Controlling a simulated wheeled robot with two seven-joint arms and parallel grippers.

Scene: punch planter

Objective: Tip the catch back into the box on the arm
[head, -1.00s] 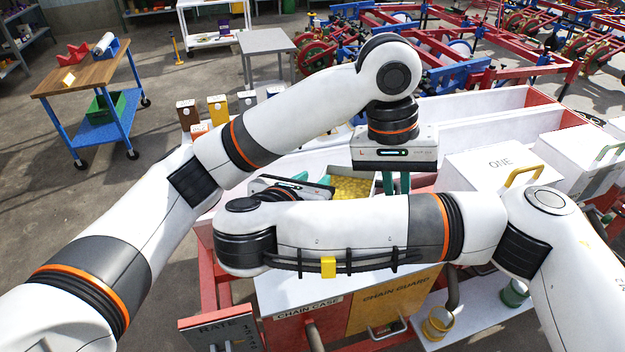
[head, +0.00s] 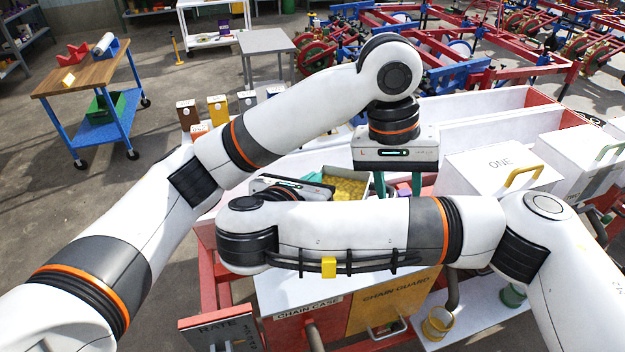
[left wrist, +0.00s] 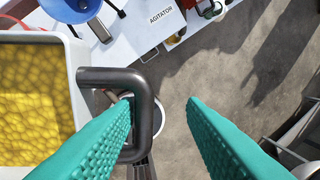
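A light-walled tray (head: 367,184) of yellow grain (head: 345,187) is partly hidden behind my right forearm; it also shows at the left of the left wrist view (left wrist: 67,60). A dark loop handle (left wrist: 112,76) sticks out from its side. My left gripper (head: 398,184) points down just right of the tray. Its teal fingers are spread and empty; in the left wrist view one finger overlaps the handle, the other is well clear. My right gripper (head: 315,178) is at the tray's left, its fingers mostly hidden. I cannot tell which box is on the arm.
A white lidded box marked ONE (head: 497,172) with a yellow handle stands to the right. Several small boxes, one yellow (head: 218,109), stand at the back left. A yellow cup (head: 438,323) is low at the front right. Red frames surround the planter.

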